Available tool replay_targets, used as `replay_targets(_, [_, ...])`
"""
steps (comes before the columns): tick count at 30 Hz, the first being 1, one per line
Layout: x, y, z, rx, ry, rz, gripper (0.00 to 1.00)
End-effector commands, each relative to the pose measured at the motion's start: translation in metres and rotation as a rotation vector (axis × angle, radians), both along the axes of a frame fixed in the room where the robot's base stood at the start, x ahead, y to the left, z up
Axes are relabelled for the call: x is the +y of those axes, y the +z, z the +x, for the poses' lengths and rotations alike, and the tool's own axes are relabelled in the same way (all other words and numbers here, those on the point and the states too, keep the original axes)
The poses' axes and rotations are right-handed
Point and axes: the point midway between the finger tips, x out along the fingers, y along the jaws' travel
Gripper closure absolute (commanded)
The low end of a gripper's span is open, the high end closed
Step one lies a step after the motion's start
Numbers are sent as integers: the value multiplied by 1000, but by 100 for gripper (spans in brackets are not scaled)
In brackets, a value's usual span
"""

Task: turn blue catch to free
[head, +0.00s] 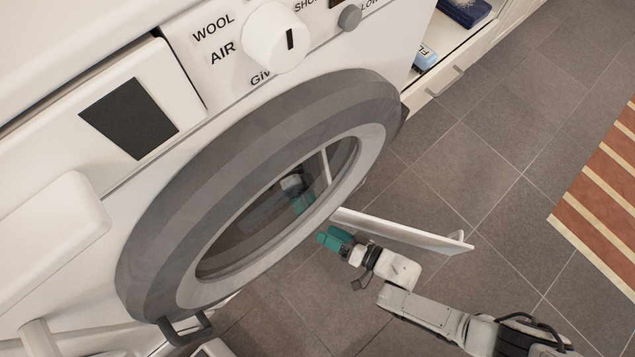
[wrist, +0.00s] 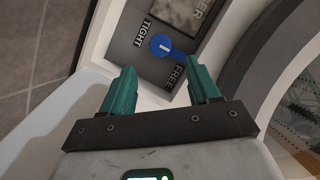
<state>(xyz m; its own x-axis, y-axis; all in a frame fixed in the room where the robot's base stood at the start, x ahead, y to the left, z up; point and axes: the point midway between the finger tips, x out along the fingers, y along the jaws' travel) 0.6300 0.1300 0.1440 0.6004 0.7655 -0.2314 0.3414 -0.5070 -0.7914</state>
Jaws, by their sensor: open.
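The blue catch (wrist: 160,45) is a round knob with a pale mark, set on a grey panel (wrist: 122,45) in the wrist view. The word TIGHT is on its left and FREE is below right. Its arm runs right and slightly down; I cannot tell its exact setting. My gripper (wrist: 163,72) is open and empty, its teal fingers apart on either side of the catch in the picture, with a gap short of it. In the head view my gripper (head: 334,239) is low beside the washer door, and the catch is hidden there.
The round grey washer door (head: 180,185) stands close to my gripper. A white open flap (head: 400,232) sticks out just above my gripper in the head view. An open drawer (head: 450,50) is at the top right. Tiled floor (head: 490,190) is clear to the right, before a striped rug (head: 600,190).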

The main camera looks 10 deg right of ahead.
Motion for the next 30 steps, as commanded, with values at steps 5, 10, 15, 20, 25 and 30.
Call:
replay_targets(5, [-17, 7, -13, -1, -1, 2, 39])
replay_targets(10, [-22, 7, -18, -1, 0, 2, 39])
replay_targets(15, [-22, 7, -18, -1, 0, 2, 39])
replay_targets(20, [-22, 7, -18, 0, 1, 2, 39])
replay_targets(25, [-22, 7, -18, 0, 1, 2, 39])
replay_targets(30, [-22, 7, -18, 0, 1, 2, 39])
